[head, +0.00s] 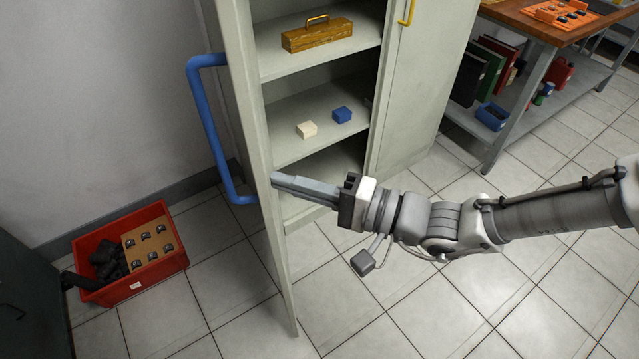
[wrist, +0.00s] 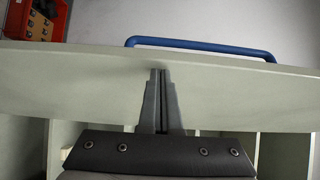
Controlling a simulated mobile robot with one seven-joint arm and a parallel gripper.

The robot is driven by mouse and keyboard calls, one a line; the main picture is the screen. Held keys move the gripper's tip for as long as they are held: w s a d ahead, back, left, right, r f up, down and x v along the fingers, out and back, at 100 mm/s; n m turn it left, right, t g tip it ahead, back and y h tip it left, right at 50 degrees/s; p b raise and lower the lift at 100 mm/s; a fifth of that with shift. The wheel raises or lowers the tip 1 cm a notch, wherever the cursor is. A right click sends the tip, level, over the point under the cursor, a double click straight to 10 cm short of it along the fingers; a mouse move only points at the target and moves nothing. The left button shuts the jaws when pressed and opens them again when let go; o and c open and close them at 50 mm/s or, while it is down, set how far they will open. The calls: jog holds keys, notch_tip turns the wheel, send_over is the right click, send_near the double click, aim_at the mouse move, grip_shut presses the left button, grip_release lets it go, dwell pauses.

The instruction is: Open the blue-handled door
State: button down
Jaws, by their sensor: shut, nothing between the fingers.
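The blue handle (head: 212,130) is on the outer face of the cabinet door (head: 262,180), which stands swung wide open, seen nearly edge-on in the head view. The handle also shows beyond the door's edge in the wrist view (wrist: 200,45). My gripper (head: 274,181) is shut and empty. Its fingertips are at the inner face of the door, on the opposite side from the handle. In the wrist view the closed fingers (wrist: 158,72) point at the door panel; I cannot tell for certain whether they touch it.
The open cabinet holds a wooden toolbox (head: 318,36), a white block (head: 306,129) and a blue block (head: 342,115). A yellow-handled door (head: 425,90) is closed beside it. A red crate (head: 130,250) stands on the floor at left. A workbench (head: 545,25) is at upper right.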

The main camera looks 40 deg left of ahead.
jog(key=shift+s+a, duration=0.45)
jog(key=shift+s, duration=0.3)
